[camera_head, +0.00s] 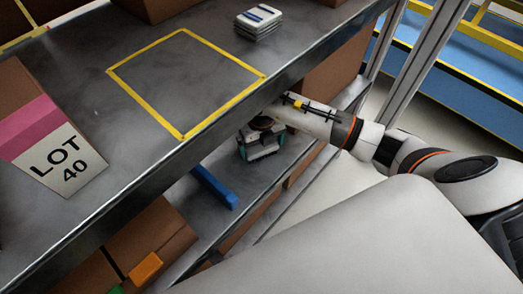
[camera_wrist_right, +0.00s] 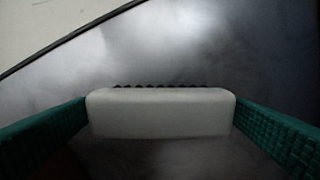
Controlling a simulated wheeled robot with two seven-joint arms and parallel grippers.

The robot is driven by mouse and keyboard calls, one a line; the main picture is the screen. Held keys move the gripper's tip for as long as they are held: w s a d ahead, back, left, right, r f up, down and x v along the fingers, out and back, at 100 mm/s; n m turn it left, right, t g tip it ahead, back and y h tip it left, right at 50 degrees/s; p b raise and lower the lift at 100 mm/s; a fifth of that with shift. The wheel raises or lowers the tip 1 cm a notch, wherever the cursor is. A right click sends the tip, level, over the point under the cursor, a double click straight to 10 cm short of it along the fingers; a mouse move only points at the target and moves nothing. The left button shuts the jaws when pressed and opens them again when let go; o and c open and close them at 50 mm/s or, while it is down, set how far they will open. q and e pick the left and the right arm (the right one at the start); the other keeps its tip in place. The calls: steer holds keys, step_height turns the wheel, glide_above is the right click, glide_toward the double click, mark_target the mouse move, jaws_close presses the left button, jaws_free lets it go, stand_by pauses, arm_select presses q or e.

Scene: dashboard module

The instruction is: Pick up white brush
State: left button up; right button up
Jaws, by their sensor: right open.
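The white brush (camera_wrist_right: 160,113) shows in the right wrist view as a pale block with a row of dark bristle tips along its far edge. It lies between the two green fingers of my right gripper (camera_wrist_right: 163,104), one close to each end. The fingers are open; I cannot tell whether either touches the brush. In the head view my right gripper (camera_head: 262,146) is low over the lower shelf, under the front edge of the upper surface. The brush is hard to make out there, mostly hidden by the gripper. My left gripper is not in view.
A blue bar (camera_head: 214,187) lies on the lower shelf (camera_head: 222,165), left of my right gripper. The upper shelf's metal edge (camera_head: 150,185) overhangs close by. Cardboard boxes with an orange block (camera_head: 146,267) stand at lower left. A white stack (camera_head: 259,20) sits on top.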

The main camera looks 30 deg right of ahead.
mark_target(265, 149)
steer(key=c, duration=0.8)
steer(key=shift+r, duration=0.15)
steer(key=shift+r, duration=0.55)
step_height(265, 149, up, 2)
steer(key=shift+s+d, duration=0.35)
steer(key=shift+s, duration=0.15)
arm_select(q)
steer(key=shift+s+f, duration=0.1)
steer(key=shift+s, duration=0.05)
arm_select(e)
steer(key=shift+s+d+r, duration=0.1)
steer(key=shift+s+d, duration=1.4)
steer(key=shift+s, duration=0.85)
steer(key=shift+s+d+f, duration=0.1)
steer(key=shift+s+d, duration=1.4)
steer(key=shift+s, duration=0.9)
steer(key=shift+s+d+r, duration=0.1)
steer(key=shift+s+d, duration=1.4)
steer(key=shift+s, duration=0.85)
